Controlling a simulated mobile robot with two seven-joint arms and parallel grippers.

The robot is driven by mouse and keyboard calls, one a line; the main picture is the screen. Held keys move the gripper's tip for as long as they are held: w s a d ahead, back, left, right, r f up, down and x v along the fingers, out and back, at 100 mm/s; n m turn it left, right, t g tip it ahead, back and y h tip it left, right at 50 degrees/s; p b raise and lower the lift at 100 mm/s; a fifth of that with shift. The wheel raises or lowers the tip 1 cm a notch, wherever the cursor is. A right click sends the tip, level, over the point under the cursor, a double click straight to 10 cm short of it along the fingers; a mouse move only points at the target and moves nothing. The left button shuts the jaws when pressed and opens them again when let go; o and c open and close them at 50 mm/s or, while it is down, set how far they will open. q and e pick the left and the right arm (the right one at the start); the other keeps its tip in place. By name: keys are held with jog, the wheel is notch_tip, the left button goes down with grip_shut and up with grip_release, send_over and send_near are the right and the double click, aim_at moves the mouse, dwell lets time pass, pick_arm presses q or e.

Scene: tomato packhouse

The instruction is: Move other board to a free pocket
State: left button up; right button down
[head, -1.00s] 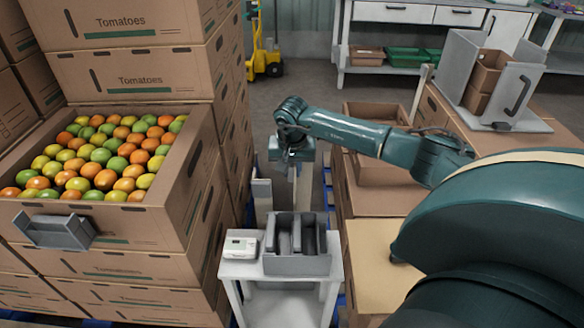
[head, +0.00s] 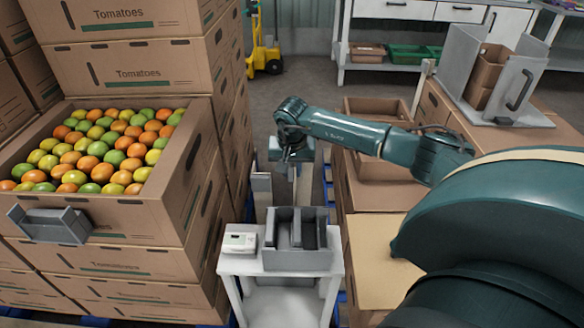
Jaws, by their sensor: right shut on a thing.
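My right gripper (head: 293,157) hangs pointing down beyond the small white stand. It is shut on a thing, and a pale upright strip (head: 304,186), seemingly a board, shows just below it. The jaws are small and dark, so the grip itself is hard to make out. A grey pocketed holder (head: 297,261) sits on the white stand, nearer to me than the gripper. Its pockets look dark, and I cannot tell which are filled. Another grey holder (head: 48,228) hangs on the front of the tomato crate at left. My left gripper is out of view.
A tomato-filled crate (head: 166,207) and tall carton stacks stand at left. A white device (head: 239,241) lies beside the holder on the stand (head: 226,264). Cartons and a grey frame (head: 520,85) are at right. A narrow gap lies between the stacks.

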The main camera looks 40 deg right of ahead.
jog(key=shift+b+x, duration=0.65)
jog(key=shift+x, duration=0.25)
jog(key=shift+s+a, duration=0.1)
jog(key=c, duration=1.2)
grip_release()
jog(key=shift+c, duration=0.2)
jog(key=shift+w+d+p+v, duration=0.2)
jog(key=shift+p+v, duration=0.8)
jog(key=shift+v, duration=0.3)
jog(key=shift+w+d+p+v, duration=0.2)
jog(key=shift+p+v, duration=0.75)
jog(key=shift+v, duration=0.4)
jog(key=shift+w+d+p+v, duration=0.15)
jog(key=shift+w+p+v, duration=0.05)
jog(key=shift+p+v, duration=0.95)
jog(key=shift+r, duration=0.25)
